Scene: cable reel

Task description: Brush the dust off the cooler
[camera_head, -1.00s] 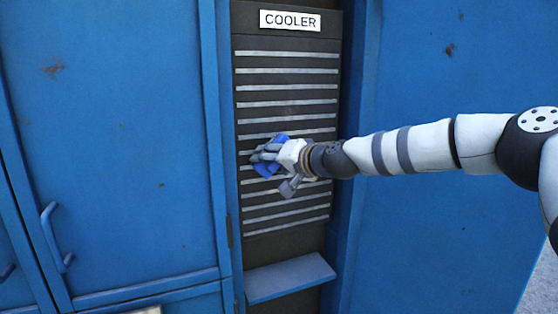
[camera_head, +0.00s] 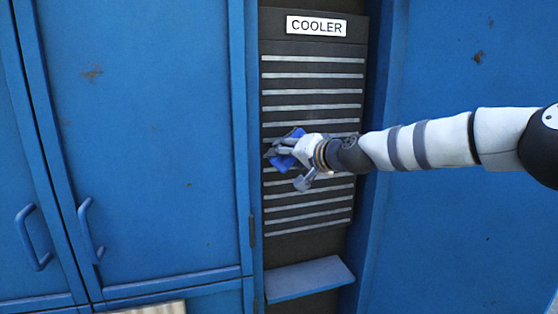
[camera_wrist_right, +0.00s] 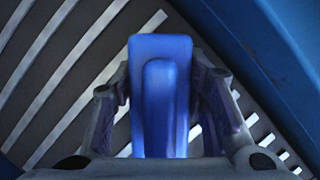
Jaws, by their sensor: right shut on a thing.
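The cooler (camera_head: 312,109) is a tall dark panel with pale horizontal slats and a white COOLER sign (camera_head: 316,26) at its top. My right gripper (camera_head: 285,152) is in front of the slats, a little below the panel's middle. It is shut on a blue brush (camera_wrist_right: 160,75), whose blue handle stands between the fingers in the right wrist view. The brush's far end is hidden, and I cannot tell whether it touches the slats. I cannot make out dust on the slats. My left gripper is not in view.
Blue cabinet doors (camera_head: 150,140) with handles (camera_head: 90,230) stand left of the cooler. A blue ledge (camera_head: 308,279) juts out below the slats. A plain blue panel (camera_head: 470,220) is on the right. A pale striped object (camera_head: 150,307) shows at the bottom edge.

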